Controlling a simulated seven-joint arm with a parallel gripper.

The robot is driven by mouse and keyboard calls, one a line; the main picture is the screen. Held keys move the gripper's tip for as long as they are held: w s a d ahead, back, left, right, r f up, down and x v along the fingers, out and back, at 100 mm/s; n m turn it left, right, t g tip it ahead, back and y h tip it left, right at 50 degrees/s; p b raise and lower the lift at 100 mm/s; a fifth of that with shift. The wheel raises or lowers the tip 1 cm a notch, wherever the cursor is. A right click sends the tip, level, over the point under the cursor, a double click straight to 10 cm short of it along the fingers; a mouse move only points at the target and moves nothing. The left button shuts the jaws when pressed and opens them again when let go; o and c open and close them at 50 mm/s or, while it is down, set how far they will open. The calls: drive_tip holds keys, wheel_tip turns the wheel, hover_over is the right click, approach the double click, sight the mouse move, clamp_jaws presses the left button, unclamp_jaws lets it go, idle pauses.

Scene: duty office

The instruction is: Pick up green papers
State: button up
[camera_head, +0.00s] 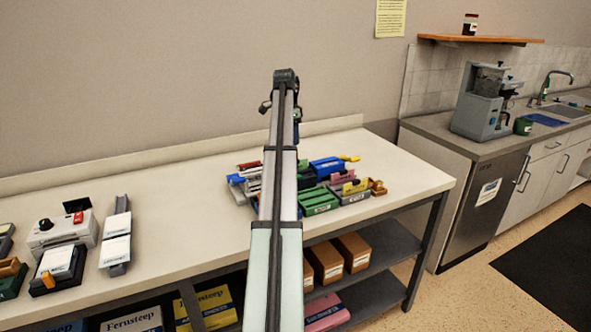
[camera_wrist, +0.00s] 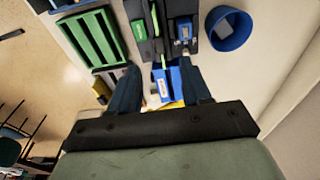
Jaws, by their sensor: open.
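A green ribbed tray-like object (camera_wrist: 94,42) lies at the upper left of the wrist view. A narrow green item (camera_wrist: 139,31) lies in a dark holder to its right. In the head view, green pieces (camera_head: 318,203) sit in the cluster on the table, right of my arm. I cannot tell which of these are the green papers. My gripper (camera_wrist: 160,88) is open in the wrist view, its fingers apart above a blue item with a white label (camera_wrist: 164,88) and a yellow piece. In the head view my arm hides part of the cluster, and the fingers cannot be made out.
A blue round cup (camera_wrist: 228,29) stands at the wrist view's upper right. The long table (camera_head: 180,208) has clear room left of the cluster. White label devices (camera_head: 62,232) stand at its left. A counter with a coffee machine (camera_head: 482,104) stands right.

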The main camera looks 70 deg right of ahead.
drive_tip(key=f, duration=0.7)
drive_tip(key=s+d+f, duration=0.1)
drive_tip(key=f, duration=0.3)
drive_tip(key=shift+s+f, duration=0.1)
drive_tip(key=shift+c, duration=0.5)
clamp_jaws()
